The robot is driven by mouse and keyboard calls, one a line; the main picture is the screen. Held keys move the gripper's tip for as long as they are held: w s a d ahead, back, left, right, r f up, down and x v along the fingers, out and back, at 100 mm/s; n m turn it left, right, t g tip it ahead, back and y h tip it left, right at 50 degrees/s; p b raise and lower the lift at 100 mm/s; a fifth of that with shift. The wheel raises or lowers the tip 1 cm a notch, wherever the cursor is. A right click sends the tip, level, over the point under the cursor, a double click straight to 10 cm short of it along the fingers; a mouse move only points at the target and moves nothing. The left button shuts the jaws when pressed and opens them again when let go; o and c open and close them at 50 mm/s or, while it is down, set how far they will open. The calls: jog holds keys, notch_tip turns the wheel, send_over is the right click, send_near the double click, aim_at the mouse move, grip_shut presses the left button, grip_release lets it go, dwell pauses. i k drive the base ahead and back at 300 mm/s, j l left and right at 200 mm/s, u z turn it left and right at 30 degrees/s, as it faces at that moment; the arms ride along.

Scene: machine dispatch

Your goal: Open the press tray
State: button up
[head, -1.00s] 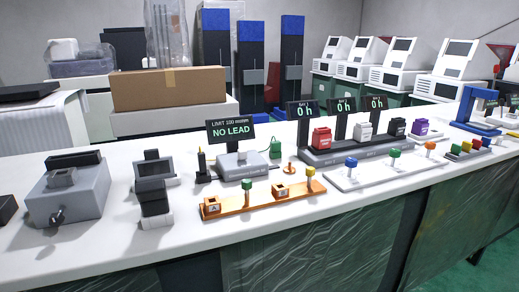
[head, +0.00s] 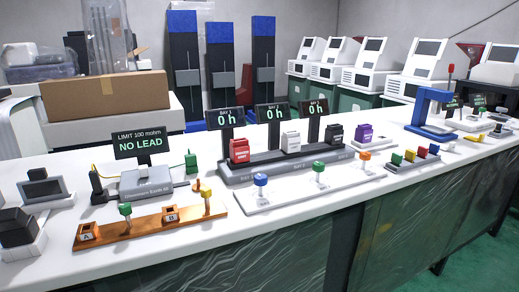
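A blue press-like frame (head: 426,101) stands at the right part of the white counter, with a pale upright part inside it. A flat grey and blue base (head: 432,131) lies at its foot; I cannot tell whether a tray there is open or shut. My gripper is not in view.
The white counter (head: 300,226) runs across the view. A block rack (head: 290,164), a white strip with colored knobs (head: 300,193) and an orange strip (head: 150,231) stand left of the press. Several colored blocks (head: 412,157) sit in front of it. Small tools (head: 483,138) lie to its right.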

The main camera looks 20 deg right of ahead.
aim_at(435, 130)
jog(key=l, duration=0.6)
jog(key=i+l, duration=0.15)
jog(key=l, duration=0.45)
jog(key=l+z, duration=0.1)
jog(key=l, duration=0.55)
jog(key=i+l, duration=0.1)
jog(key=l, duration=0.5)
jog(key=i+l, duration=0.1)
jog(key=l, duration=0.3)
jog(key=i+l+z, duration=0.1)
jog(key=l, duration=0.3)
jog(key=i+l, duration=0.1)
jog(key=l, duration=0.3)
jog(key=i+l, duration=0.15)
jog(key=l, duration=0.2)
jog(key=i+l, duration=0.15)
jog(key=l, duration=0.25)
jog(key=i+l, duration=0.2)
jog(key=l, duration=0.15)
jog(key=i+l, duration=0.15)
jog(key=l, duration=0.25)
jog(key=z, duration=0.05)
